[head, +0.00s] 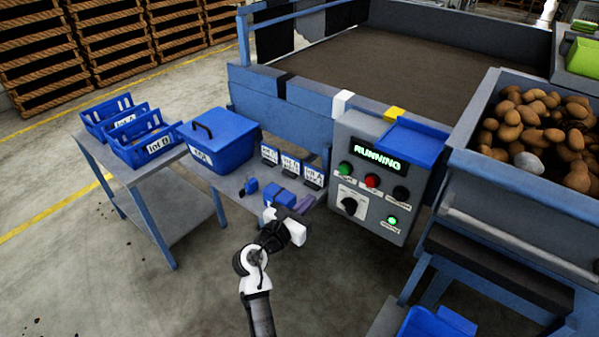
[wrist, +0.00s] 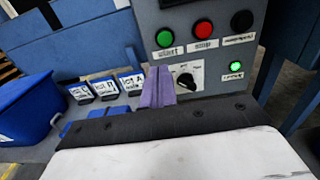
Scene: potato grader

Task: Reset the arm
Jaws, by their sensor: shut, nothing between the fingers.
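My gripper (head: 304,205) is in front of the small shelf, left of the control box (head: 378,182) in the head view. Its purple fingers (wrist: 158,92) are together with nothing between them. In the wrist view their tips overlap the lower left of the control box, near the black selector knob (wrist: 186,80). I cannot tell whether they touch the box. My white and black arm reaches up from the bottom of the head view, bent at its joints.
The control box display (head: 377,157) reads RUNNING, and a green lamp (head: 392,220) glows. A blue lidded bin (head: 219,142), small lot cards (head: 290,164) and blue items (head: 279,197) stand left of the box. A potato hopper (head: 476,170) is at right. Floor at lower left is clear.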

